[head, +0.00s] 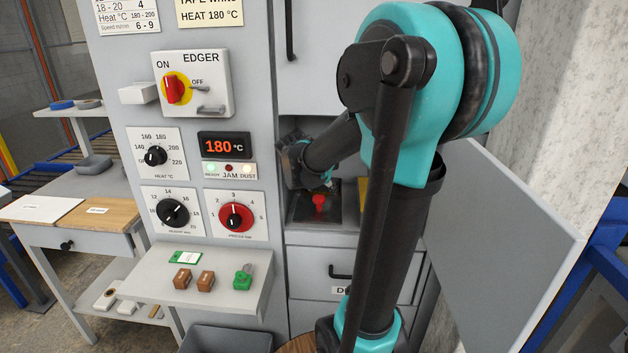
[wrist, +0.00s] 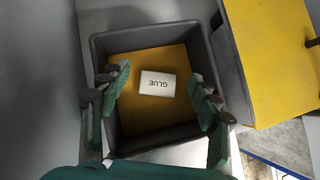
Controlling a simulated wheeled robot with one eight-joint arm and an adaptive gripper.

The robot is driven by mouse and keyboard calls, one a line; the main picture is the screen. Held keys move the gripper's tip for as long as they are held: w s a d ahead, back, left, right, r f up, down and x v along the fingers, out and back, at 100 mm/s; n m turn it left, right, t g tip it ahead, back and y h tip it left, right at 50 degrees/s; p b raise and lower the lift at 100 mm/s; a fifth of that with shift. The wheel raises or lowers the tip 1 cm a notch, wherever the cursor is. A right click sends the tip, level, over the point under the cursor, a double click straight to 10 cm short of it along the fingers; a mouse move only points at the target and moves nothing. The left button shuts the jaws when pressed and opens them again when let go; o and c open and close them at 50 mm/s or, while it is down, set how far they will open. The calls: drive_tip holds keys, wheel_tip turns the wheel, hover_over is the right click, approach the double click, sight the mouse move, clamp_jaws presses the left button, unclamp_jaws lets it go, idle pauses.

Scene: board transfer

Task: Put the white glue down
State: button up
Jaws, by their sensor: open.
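The white glue (wrist: 158,76) is a small white block with the word GLUE on it, upside down in the wrist view. It appears to lie on the yellow floor of a dark square bin (wrist: 97,48). My gripper (wrist: 159,92) is open, with one green finger on each side of the glue and a gap to both. In the head view my arm reaches into an open compartment of the grey machine. The glue cannot be made out there, and my fingers are not clear.
A red knob-like part (head: 319,203) shows in the compartment below my arm. An open grey door (head: 505,240) stands to the right. A shelf (head: 215,270) at front left bears brown blocks (head: 205,281) and a green tagged item (head: 243,278). A yellow panel (wrist: 268,55) is right of the bin.

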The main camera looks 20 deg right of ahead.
drive_tip(key=v, duration=1.1)
drive_tip(key=shift+s+a+r, duration=0.1)
drive_tip(key=shift+s+a, duration=0.05)
